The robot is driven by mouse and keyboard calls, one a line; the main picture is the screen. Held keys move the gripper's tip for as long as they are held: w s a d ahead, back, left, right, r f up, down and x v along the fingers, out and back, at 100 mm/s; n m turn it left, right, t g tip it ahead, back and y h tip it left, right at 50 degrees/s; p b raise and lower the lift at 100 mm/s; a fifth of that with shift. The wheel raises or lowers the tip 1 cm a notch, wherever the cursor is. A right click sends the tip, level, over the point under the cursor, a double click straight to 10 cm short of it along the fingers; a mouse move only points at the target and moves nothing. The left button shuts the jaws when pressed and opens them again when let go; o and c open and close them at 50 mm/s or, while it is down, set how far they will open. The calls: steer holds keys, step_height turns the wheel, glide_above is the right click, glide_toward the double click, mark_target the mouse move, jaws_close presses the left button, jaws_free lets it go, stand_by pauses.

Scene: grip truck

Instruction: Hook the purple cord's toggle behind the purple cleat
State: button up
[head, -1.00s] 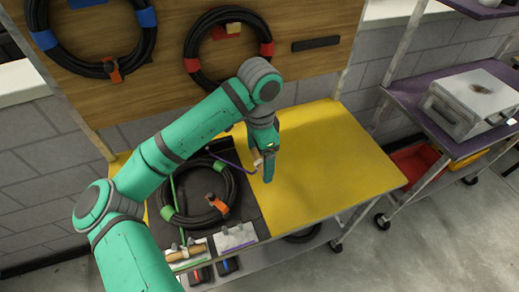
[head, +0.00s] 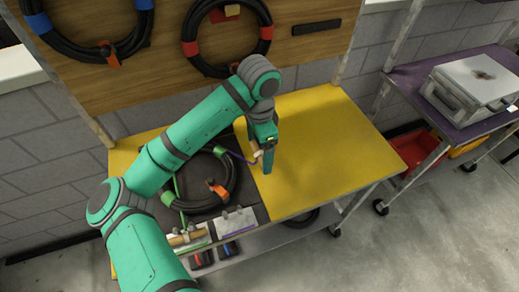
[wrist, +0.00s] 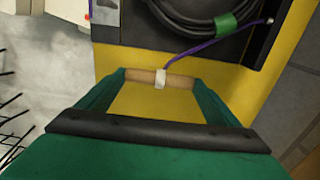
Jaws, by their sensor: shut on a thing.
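My gripper (head: 267,163) is above the yellow tabletop, just right of the dark mat. It is shut on the tan wooden toggle (wrist: 146,76), which spans between both fingers in the wrist view and has a pale band at its middle. The purple cord (wrist: 208,47) runs from that band toward the black cable coil; it also shows in the head view (head: 238,156). The purple cleat (head: 238,211) stands on a pale plate with a purple stripe at the mat's front edge, to the left of and nearer than my gripper. The toggle is apart from it.
A black cable coil (head: 231,195) with green and orange bands lies on the mat. A green cord (head: 178,188) crosses it toward another wooden toggle (head: 186,239) at a green-striped plate. The yellow tabletop (head: 330,150) on the right is clear. A purple cart stands farther right.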

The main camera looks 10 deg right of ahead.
steer(key=shift+w+f, duration=0.1)
steer(key=shift+w, duration=0.2)
steer(key=shift+s, duration=0.1)
steer(key=s+a+m, duration=0.2)
steer(key=s+m, duration=0.2)
steer(key=s+a+m, duration=0.2)
steer(key=s+m, duration=0.2)
steer(key=m, duration=0.1)
steer(key=s+a+m, duration=0.2)
steer(key=s+m, duration=0.3)
steer(key=shift+s+a, duration=0.1)
steer(key=shift+a, duration=0.25)
steer(key=s+m, duration=0.1)
steer(key=s+a+m, duration=0.2)
steer(key=s+m, duration=0.1)
stand_by(0.4)
steer(key=shift+f, duration=0.1)
